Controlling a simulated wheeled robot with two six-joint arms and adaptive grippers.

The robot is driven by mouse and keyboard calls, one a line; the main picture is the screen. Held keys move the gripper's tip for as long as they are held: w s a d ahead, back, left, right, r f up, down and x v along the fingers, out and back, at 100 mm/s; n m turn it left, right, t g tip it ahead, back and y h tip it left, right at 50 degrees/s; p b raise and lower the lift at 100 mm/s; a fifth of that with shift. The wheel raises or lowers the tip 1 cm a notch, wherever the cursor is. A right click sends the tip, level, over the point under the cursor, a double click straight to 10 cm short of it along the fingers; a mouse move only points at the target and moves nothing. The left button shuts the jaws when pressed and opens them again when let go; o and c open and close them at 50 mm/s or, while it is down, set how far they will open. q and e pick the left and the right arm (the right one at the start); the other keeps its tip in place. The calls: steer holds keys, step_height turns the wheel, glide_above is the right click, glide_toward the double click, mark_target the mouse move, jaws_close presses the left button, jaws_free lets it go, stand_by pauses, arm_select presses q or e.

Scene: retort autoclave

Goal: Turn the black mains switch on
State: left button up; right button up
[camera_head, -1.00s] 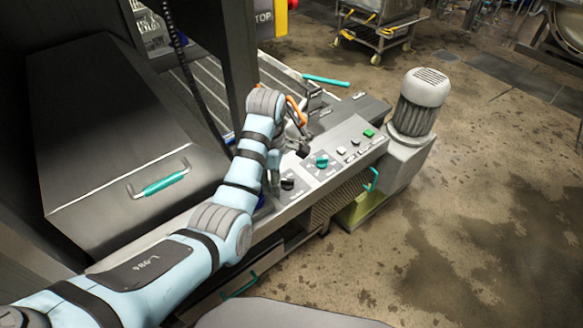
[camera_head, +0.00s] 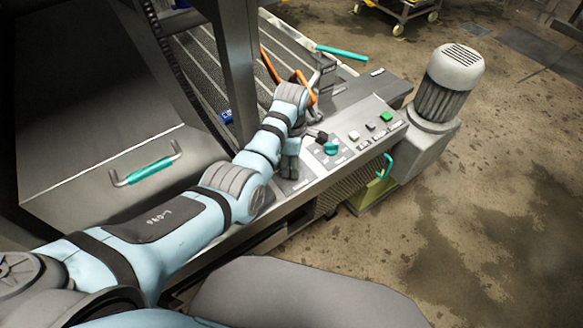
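The control panel (camera_head: 345,155) runs along the front edge of the machine. My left gripper (camera_head: 318,137) is low over the panel, just left of the teal knob (camera_head: 331,149). My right gripper is out of view.
A green button (camera_head: 386,116) and a white button (camera_head: 354,135) sit right of the knob. A grey motor (camera_head: 446,85) stands at the panel's right end. A teal-handled steel cover (camera_head: 100,160) lies left. The floor at right is clear.

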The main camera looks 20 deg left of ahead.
arm_select(q)
steer(key=shift+w+f, duration=0.35)
steer(key=shift+f, duration=0.55)
steer(key=shift+s+r, duration=0.1)
steer(key=shift+s, duration=0.05)
steer(key=shift+s+r, duration=0.15)
steer(key=shift+c, duration=1.4)
steer(key=shift+a, duration=0.1)
jaws_close()
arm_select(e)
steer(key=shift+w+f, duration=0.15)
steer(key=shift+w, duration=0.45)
